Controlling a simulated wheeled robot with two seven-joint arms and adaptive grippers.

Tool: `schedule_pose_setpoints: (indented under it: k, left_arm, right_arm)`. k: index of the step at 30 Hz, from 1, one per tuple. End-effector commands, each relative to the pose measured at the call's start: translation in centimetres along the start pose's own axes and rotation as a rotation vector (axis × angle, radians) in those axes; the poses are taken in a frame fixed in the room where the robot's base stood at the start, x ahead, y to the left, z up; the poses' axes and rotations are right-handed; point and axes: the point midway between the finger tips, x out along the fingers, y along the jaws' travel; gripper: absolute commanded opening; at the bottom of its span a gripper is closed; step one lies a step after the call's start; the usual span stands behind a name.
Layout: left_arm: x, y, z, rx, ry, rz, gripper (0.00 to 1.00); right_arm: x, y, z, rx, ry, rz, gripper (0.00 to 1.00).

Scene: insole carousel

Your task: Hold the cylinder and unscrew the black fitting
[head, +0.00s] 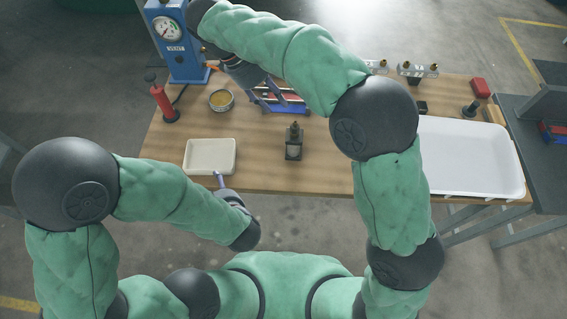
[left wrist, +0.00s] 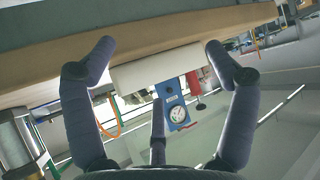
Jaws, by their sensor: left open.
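A small upright assembly (head: 294,143) stands on the wooden table, a greyish cylinder in a dark square base with a black fitting (head: 294,127) on top. My left gripper (head: 219,180) is at the table's front edge, just in front of the cream tray and left of the assembly, apart from it. In the left wrist view its fingers (left wrist: 158,62) are spread and empty. My right gripper (head: 264,94) reaches over the back of the table, by a blue rack; its fingers are partly hidden and hard to separate from the rack.
The cream tray (head: 210,141) lies at the front left. A blue gauge press (head: 178,45), red hand pump (head: 164,101) and round dish (head: 221,98) stand behind it. A large white tray (head: 465,160) is at right. The table around the assembly is mostly clear.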

Motion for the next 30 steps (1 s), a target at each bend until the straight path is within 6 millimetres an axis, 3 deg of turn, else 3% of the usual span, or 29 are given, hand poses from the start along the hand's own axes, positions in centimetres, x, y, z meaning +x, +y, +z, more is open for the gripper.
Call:
schedule_pose_setpoints:
  k: [11,24,30]
  left_arm:
    - [-4.0,6.7,-3.5,0.141,0.113,0.245,0.86]
    - [-8.5,17.0,-1.1,0.400,0.201,0.633,0.86]
    - [-10.1,19.2,0.0,0.469,0.222,0.731,0.86]
  right_arm:
    - [0.0,0.0,0.0,0.000,0.000,0.000,0.39]
    - [0.0,0.0,0.0,0.000,0.000,0.000,0.39]
    - [0.0,0.0,0.0,0.000,0.000,0.000,0.39]
